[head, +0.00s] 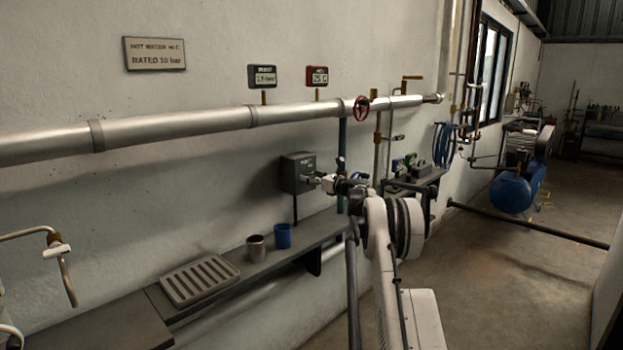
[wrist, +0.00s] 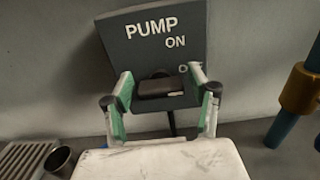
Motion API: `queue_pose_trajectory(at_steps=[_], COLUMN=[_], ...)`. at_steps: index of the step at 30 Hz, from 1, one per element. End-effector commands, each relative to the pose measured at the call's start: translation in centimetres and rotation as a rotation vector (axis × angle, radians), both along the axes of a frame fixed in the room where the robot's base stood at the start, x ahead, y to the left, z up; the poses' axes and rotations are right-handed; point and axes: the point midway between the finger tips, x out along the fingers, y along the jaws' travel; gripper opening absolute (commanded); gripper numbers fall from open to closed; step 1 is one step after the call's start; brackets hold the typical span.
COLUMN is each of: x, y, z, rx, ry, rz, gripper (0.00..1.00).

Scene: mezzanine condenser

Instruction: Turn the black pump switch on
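The grey pump switch box (head: 297,172) is on the wall below the big pipe. In the wrist view the box (wrist: 153,45) reads "PUMP" and "ON"; lower lettering is partly hidden. The black switch (wrist: 160,88) sticks out from its lower middle. My gripper (wrist: 161,82) is open, its green-padded fingers on either side of the switch with small gaps; contact cannot be told. In the head view my gripper (head: 318,181) is right in front of the box, and the switch is hidden behind it.
A shelf (head: 222,262) below holds a rack (head: 200,280), a grey cup (head: 256,248) and a blue cup (head: 283,236). A blue vertical pipe with a brass fitting (wrist: 298,88) stands right of the box. A red valve wheel (head: 361,109) is on the pipe above.

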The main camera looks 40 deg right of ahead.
Motion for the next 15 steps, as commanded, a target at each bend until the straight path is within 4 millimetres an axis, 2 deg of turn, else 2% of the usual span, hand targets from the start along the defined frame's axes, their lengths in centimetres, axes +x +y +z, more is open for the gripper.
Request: queue_pose_trajectory(at_steps=[1,8,15], x=[-0.01,-0.01,-0.01], y=[0.00,0.00,0.02], z=[0.00,0.00,-0.03], rx=[0.000,0.000,-0.021], ry=[0.000,0.000,-0.002], rz=[0.000,0.000,0.000], gripper=[0.46,0.16,0.16])
